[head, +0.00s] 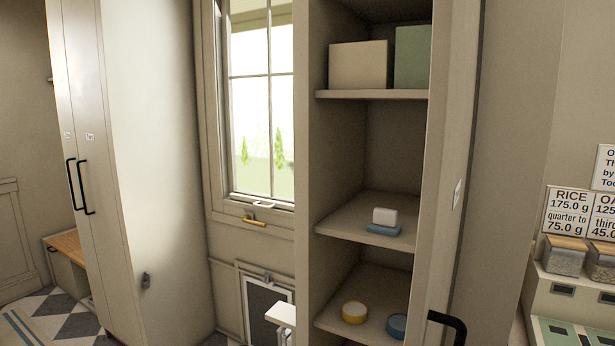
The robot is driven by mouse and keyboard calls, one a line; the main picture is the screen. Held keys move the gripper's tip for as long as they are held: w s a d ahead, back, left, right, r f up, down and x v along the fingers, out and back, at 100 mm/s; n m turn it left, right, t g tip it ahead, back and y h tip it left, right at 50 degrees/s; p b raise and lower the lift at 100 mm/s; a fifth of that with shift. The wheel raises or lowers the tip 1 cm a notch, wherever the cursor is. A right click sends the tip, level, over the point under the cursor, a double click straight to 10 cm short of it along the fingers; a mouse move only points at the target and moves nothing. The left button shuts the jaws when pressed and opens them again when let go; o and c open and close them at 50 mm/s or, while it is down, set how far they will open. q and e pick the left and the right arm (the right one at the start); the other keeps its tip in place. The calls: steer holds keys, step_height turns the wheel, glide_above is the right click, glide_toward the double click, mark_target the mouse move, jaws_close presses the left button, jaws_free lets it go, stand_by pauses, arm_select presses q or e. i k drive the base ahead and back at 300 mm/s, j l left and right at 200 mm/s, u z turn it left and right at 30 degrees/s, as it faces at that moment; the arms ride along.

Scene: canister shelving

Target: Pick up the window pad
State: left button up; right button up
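A small pad with a white block on top and a flat blue base (384,229) lies on the middle shelf of the open cupboard. It may be the window pad, but no label on it can be read. A round yellow pad with a pale top (355,313) and a round blue pad with a pale top (397,326) lie on the lower shelf, apart from each other. Neither of my grippers can be made out in the head view.
The open shelving (340,215) stands right of a window (262,120). Two boxes, cream (358,65) and green (412,57), fill the upper shelf. A black handle (447,325) juts out at the lower right. Labelled canisters (563,257) stand at far right.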

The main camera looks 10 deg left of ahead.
mark_target(384, 222)
steer(key=j+z, duration=0.15)
steer(key=z, duration=0.8)
steer(key=j+z, duration=0.35)
steer(key=j, duration=0.25)
steer(key=j+z, duration=0.4)
steer(key=j, duration=0.2)
steer(key=j+z, duration=0.35)
steer(key=j, duration=0.2)
steer(key=k, duration=0.05)
